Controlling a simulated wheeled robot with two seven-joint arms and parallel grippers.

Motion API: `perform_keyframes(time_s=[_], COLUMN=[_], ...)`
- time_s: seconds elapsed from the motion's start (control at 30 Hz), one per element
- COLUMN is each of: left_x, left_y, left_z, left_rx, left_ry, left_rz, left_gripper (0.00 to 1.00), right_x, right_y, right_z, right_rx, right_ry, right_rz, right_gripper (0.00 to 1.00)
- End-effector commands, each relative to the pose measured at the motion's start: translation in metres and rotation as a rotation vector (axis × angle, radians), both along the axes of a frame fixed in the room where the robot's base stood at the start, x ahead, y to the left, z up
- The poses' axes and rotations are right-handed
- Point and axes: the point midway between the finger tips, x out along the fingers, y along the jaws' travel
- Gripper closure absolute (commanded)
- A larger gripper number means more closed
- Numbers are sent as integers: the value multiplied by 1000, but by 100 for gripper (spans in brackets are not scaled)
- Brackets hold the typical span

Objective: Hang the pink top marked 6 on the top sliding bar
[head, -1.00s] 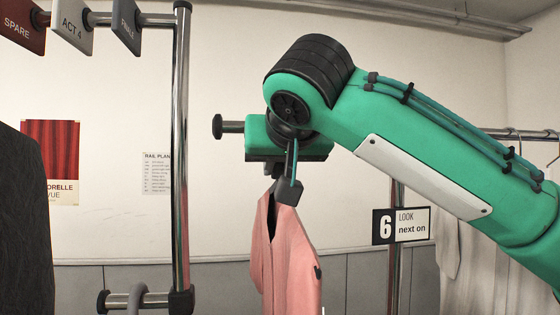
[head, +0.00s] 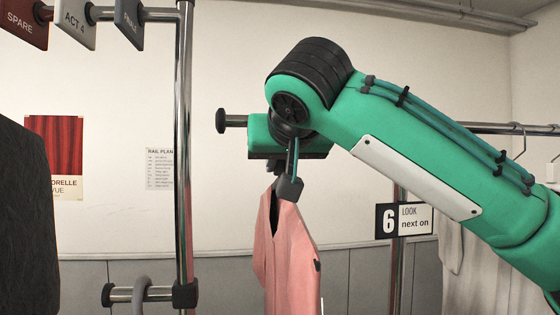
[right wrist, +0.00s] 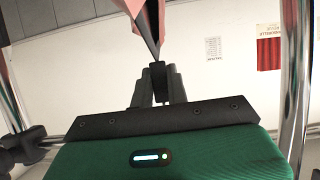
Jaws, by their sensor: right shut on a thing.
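The pink top (head: 288,262) hangs below my right gripper (head: 288,178) in the middle of the head view. The gripper is shut on its hanger, whose details are mostly hidden. In the right wrist view, the shut fingers (right wrist: 159,84) hold it, and part of the pink cloth (right wrist: 136,8) shows above. The top bar (head: 160,14) of the left rack carries tags at the upper left, to the left of and higher than the gripper. No 6 is readable on the top itself. My left gripper is out of view.
A chrome post (head: 184,150) stands between the top bar and my gripper. A lower bar (head: 158,293) holds a grey hook. A dark garment (head: 25,220) fills the left edge. A 6 sign (head: 403,220) and pale clothes (head: 455,250) are on a rack behind my arm.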

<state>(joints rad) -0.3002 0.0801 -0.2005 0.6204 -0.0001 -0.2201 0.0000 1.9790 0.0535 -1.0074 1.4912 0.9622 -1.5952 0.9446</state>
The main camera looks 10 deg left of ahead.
Motion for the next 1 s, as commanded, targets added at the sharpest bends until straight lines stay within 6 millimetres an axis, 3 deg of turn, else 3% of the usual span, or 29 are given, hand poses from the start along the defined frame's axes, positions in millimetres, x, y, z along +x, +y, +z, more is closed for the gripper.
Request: perform_keyframes(time_s=[1.0], left_x=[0], left_y=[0], left_z=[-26], left_rx=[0], left_ry=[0], left_rz=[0], left_gripper=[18], right_x=[0], right_y=[0], right_z=[-29], right_rx=[1], right_ry=[-2], right_rz=[1], right_gripper=[100])
